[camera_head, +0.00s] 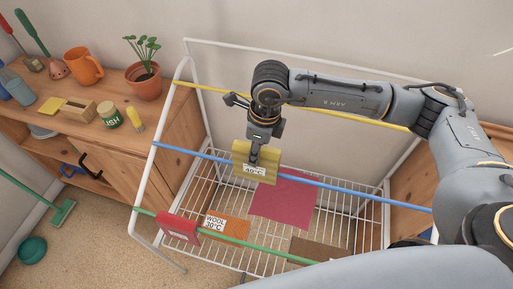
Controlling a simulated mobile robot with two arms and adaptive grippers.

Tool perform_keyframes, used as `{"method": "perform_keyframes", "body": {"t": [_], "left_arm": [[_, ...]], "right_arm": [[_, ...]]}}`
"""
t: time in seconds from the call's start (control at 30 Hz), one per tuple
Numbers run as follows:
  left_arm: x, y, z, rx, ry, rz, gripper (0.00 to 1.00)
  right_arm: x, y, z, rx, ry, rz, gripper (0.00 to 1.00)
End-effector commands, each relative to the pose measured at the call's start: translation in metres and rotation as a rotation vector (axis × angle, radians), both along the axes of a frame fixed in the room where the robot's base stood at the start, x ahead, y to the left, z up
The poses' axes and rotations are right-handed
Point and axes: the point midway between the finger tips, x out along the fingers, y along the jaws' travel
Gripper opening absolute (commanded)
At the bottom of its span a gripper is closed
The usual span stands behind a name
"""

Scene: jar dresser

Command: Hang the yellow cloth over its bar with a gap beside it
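The yellow cloth (269,169), with a white label reading about 40°C, is at my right gripper (254,158). That gripper points down and appears shut on the cloth, though its fingertips are partly hard to make out. The cloth is in front of the blue bar (330,187) in the picture and hides part of it; I cannot tell whether it touches that bar. A yellow bar (213,90) runs along the back of the white drying rack (152,180), partly hidden by my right arm. A green bar (265,248) runs along the front. My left gripper is not in view.
A small red cloth (178,228) hangs on the green bar. Below the bars are a crimson cloth (290,203), an orange cloth (235,228) labelled wool and a brown cloth (312,251). A wooden dresser (165,115) with a plant (145,78) and jars stands left.

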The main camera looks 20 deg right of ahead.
Motion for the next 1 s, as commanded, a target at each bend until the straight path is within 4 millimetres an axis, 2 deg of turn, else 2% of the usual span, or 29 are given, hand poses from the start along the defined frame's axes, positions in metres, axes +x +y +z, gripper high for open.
{"method": "perform_keyframes", "body": {"t": [0.03, 0.6, 0.8, 1.0], "left_arm": [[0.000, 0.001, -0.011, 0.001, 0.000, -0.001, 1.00], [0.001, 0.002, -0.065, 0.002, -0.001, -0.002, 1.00], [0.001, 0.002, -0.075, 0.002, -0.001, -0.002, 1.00], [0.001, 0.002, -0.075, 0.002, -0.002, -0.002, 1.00]], "right_arm": [[0.000, 0.000, -0.011, 0.000, 0.000, 0.000, 0.17], [0.000, 0.000, -0.067, 0.000, 0.000, 0.000, 0.17], [0.000, 0.000, -0.077, -0.001, -0.001, 0.000, 0.17], [0.000, 0.000, -0.077, -0.001, -0.001, 0.000, 0.17]]}}
